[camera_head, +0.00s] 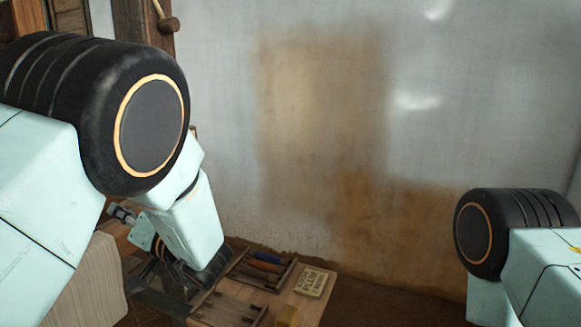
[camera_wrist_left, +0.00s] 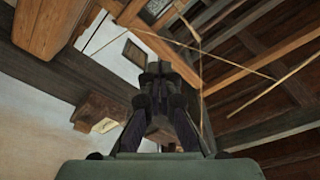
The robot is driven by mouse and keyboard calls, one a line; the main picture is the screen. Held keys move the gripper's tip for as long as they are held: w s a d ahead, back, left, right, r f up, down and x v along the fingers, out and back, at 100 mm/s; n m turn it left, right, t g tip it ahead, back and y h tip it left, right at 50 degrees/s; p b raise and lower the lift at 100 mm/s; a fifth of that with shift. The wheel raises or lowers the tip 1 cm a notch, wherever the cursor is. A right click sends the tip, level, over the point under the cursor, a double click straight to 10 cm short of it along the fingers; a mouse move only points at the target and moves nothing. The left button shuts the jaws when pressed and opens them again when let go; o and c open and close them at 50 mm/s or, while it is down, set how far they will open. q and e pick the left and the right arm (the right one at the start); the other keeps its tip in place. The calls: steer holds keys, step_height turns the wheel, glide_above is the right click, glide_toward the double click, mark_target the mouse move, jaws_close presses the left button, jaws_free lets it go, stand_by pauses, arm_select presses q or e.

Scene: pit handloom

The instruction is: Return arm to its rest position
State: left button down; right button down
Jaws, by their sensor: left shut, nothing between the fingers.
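My left arm comes in from the left in the head view, with its forearm bent down over the low wooden table (camera_head: 303,302). My left gripper (camera_wrist_left: 158,70) stands in the middle of the left wrist view with its dark fingers together and nothing between them. It points up toward the roof beams. In the head view the arm's own links make the gripper hard to pick out. My right arm shows only in part at the lower right edge of the head view, and its gripper is out of frame.
A stained plaster wall (camera_head: 320,120) stands behind. Wooden roof beams (camera_wrist_left: 230,60) fill much of the wrist view.

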arm_select(q)
steer(key=w+d+f+m+t+h+b, duration=0.1)
steer(key=d+f+m+t+h, duration=0.15)
steer(key=f+h, duration=0.8)
steer(key=s+d+f+g+h+b, duration=0.1)
steer(key=s+f, duration=0.3)
steer(key=f, duration=0.4)
steer(key=s+d+f+g+h+b, duration=0.15)
steer(key=s+f, duration=0.25)
steer(key=f, duration=0.5)
steer(key=s+d+f+g+h+b, duration=0.1)
steer(key=s+f+g+b, duration=0.1)
steer(key=s+f, duration=0.5)
steer(key=s+d+f+g+h+b, duration=0.1)
steer(key=s+f, duration=0.6)
steer(key=s, duration=0.8)
steer(key=s+d+f+g+h+b, duration=0.2)
steer(key=s+f+g+b, duration=0.3)
steer(key=s, duration=0.6)
step_height(320, 180, down, 3)
steer(key=shift+d+r+m+g, duration=0.15)
steer(key=shift+d+m+g, duration=0.1)
steer(key=shift+m+g, duration=0.25)
